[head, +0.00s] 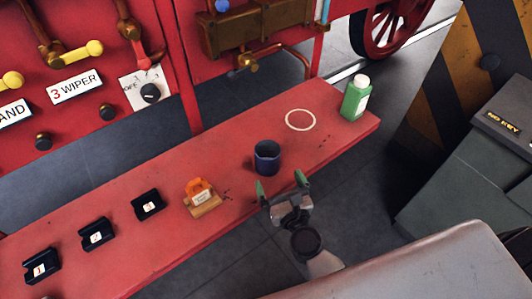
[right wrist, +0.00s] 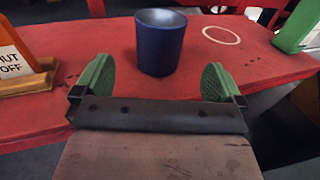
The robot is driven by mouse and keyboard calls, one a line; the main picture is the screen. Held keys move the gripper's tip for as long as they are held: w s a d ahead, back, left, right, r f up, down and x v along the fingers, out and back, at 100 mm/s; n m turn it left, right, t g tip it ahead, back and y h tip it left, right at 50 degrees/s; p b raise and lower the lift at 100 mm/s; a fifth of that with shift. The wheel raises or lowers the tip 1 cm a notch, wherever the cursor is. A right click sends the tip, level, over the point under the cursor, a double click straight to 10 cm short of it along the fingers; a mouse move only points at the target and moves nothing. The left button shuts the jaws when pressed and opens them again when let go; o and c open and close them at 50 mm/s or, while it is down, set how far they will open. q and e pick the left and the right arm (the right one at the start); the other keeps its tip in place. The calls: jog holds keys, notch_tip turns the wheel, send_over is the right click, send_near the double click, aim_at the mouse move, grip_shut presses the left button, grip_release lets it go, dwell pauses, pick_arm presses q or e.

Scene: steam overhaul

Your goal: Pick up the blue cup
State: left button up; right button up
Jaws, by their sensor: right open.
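The blue cup (head: 266,157) stands upright on the red bench (head: 232,135), near its front edge. In the right wrist view the cup (right wrist: 160,45) is just beyond and between my fingertips, apart from them, with its open rim up. My right gripper (head: 281,188) has green finger pads and is open and empty at the bench's front edge, just in front of the cup. The right gripper also shows in the right wrist view (right wrist: 158,85), its two fingers spread wider than the cup. My left gripper is not in view.
A pale ring (head: 300,120) is marked on the bench behind the cup. A green bottle (head: 355,98) stands at the bench's right end. An orange item on a wooden stand (head: 202,198) is left of the cup, and black numbered holders (head: 96,234) lie farther left.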

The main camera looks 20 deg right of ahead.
aim_at(264, 147)
jog(key=w, duration=0.4)
jog(key=w+p, duration=0.1)
jog(key=w, duration=0.4)
jog(key=shift+w+a, duration=0.2)
jog(key=shift+w, duration=0.05)
jog(key=shift+s, duration=0.1)
jog(key=c, duration=1)
jog(key=shift+c, duration=0.2)
